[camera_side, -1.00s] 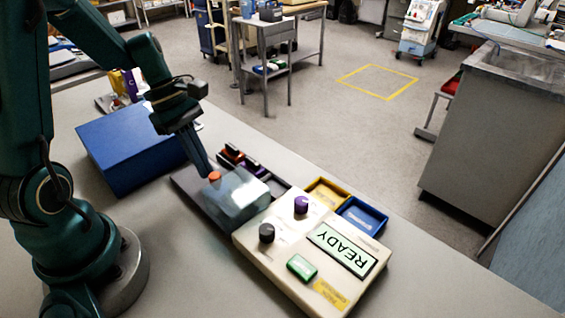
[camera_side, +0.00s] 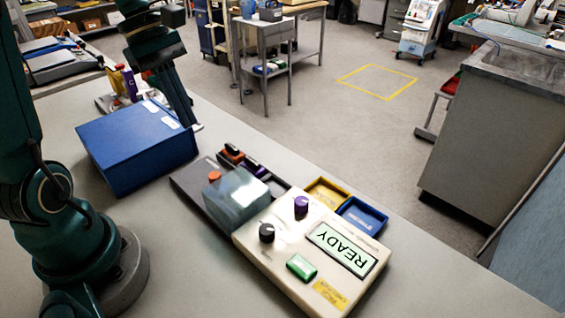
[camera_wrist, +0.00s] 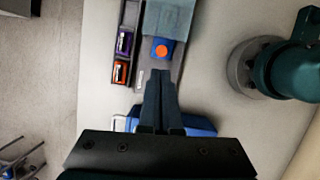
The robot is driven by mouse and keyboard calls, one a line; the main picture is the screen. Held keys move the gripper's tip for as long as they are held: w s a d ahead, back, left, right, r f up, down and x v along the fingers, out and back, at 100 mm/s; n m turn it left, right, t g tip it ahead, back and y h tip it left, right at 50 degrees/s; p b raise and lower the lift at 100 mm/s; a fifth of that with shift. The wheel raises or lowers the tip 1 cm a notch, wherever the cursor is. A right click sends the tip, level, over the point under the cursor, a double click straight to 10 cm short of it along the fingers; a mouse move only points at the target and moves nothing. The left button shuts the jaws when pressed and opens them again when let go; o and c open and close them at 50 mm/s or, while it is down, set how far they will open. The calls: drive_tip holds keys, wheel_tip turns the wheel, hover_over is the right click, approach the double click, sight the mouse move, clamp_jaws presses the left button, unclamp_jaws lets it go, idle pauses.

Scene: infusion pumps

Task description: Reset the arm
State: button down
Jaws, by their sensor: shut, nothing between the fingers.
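My gripper (camera_side: 193,127) is shut and empty, pointing down beside the right back corner of the blue box (camera_side: 130,150). In the wrist view its fingers (camera_wrist: 161,78) are together, with bare space between their tips and the orange button (camera_wrist: 161,50). That button (camera_side: 214,176) stands at the end of the dark base, by the closed, translucent grey cover (camera_side: 237,203). The pump (camera_side: 280,262) is cream, with a green screen (camera_side: 343,249) reading READY, a purple knob (camera_side: 302,205), a dark knob (camera_side: 267,232) and a green button (camera_side: 301,268).
A dark rack beside the cover holds an orange vial (camera_wrist: 120,72) and a purple vial (camera_wrist: 124,43). A yellow tray (camera_side: 327,190) and a blue tray (camera_side: 362,215) lie behind the pump. Bottles (camera_side: 130,84) stand behind the blue box. The table front is clear.

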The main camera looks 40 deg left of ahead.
drive_tip(key=s+d+m+t+y, duration=0.3)
drive_tip(key=s+d+m, duration=0.4)
drive_tip(key=m, duration=1.2)
drive_tip(key=d+t, duration=0.1)
drive_tip(key=d, duration=0.1)
drive_tip(key=shift+s+d+r+t+y, duration=0.2)
drive_tip(key=shift+d+t+y, duration=0.1)
drive_tip(key=shift+d+y, duration=0.1)
drive_tip(key=c, duration=1.5)
unclamp_jaws()
drive_tip(key=shift+c, duration=0.2)
